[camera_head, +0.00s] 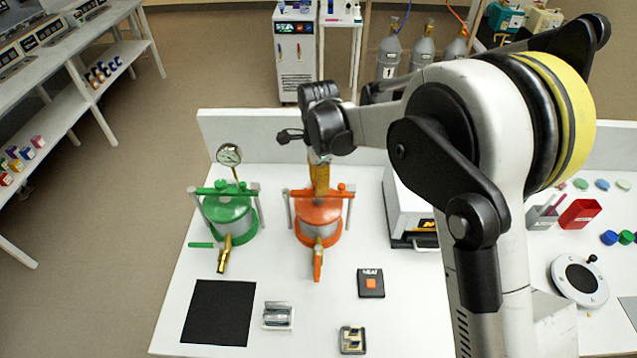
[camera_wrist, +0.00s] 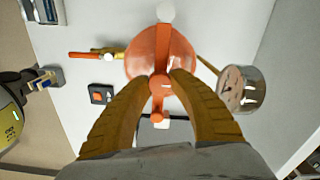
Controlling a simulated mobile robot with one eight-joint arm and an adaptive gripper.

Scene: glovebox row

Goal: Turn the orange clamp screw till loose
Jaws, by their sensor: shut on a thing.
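The orange pot (camera_head: 318,222) stands on the white bench with an orange crossbar over its lid and grey posts at the sides. It also shows in the wrist view (camera_wrist: 138,68). My gripper (camera_head: 319,188) points down onto the middle of the crossbar. In the wrist view its two yellow fingers (camera_wrist: 160,75) close from both sides on the orange clamp screw (camera_wrist: 158,86). My fingers largely hide the screw in the head view. A dial gauge (camera_wrist: 241,90) stands beside the pot in the wrist view.
A green pot (camera_head: 230,217) with its own gauge (camera_head: 229,155) stands to the left. A heat button box (camera_head: 370,283), a black mat (camera_head: 218,312) and small metal parts lie in front. A white box (camera_head: 410,206) is close on the right.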

